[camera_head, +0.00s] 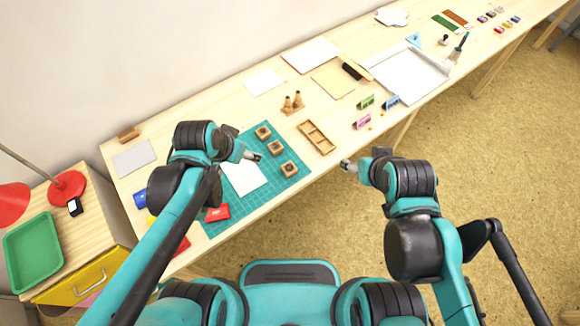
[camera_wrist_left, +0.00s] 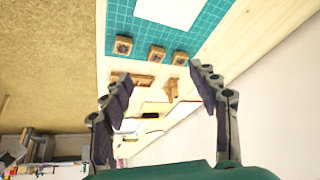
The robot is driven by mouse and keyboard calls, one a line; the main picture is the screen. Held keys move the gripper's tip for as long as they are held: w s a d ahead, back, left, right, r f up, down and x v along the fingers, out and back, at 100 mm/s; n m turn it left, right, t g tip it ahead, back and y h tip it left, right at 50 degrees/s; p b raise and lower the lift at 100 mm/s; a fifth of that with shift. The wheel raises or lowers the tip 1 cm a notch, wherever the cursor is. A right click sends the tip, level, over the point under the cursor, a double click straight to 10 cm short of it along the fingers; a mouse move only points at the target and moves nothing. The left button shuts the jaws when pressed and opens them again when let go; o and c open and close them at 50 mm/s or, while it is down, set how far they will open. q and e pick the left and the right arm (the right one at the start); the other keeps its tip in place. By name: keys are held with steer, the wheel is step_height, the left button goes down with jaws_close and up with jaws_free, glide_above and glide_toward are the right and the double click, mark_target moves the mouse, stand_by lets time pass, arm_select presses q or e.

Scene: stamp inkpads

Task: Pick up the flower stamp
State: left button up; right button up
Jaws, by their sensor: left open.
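Three small wooden block stamps stand on the teal cutting mat (camera_head: 300,181): a far one (camera_head: 263,133), a middle one (camera_head: 275,147) and a near one (camera_head: 289,168). They also show in the left wrist view, at left (camera_wrist_left: 124,45), centre (camera_wrist_left: 157,54) and right (camera_wrist_left: 180,58). Their top marks are too small to tell which is the flower stamp. My left gripper (camera_head: 254,155) is above the mat, close to the stamps and left of them. In the wrist view it is open and empty (camera_wrist_left: 158,79). My right gripper (camera_head: 347,165) hangs off the table's front edge; its jaws are unclear.
White paper (camera_head: 245,175) lies on the mat. A red inkpad (camera_head: 217,212) and a blue one (camera_head: 140,200) are at the left. An empty wooden compartment tray (camera_head: 317,138) and a small wooden stand with cones (camera_head: 292,103) are behind and right of the stamps.

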arm_select(q)
steer(key=w+d+f+m+g, duration=0.1)
steer(key=w+d+f+m, duration=0.2)
steer(key=d+f, duration=0.15)
steer(key=m+g+h, duration=0.2)
steer(key=m, duration=0.2)
glide_toward(288, 168)
steer(key=f, duration=0.1)
steer(key=b+x, duration=0.1)
steer(key=x, duration=0.3)
steer(key=b+x, duration=0.2)
steer(key=x, duration=0.2)
steer(key=shift+w+d+f, duration=0.1)
steer(key=shift+d+f, duration=0.05)
steer(key=shift+d, duration=0.15)
steer(key=shift+c, duration=0.6)
steer(key=c, duration=1)
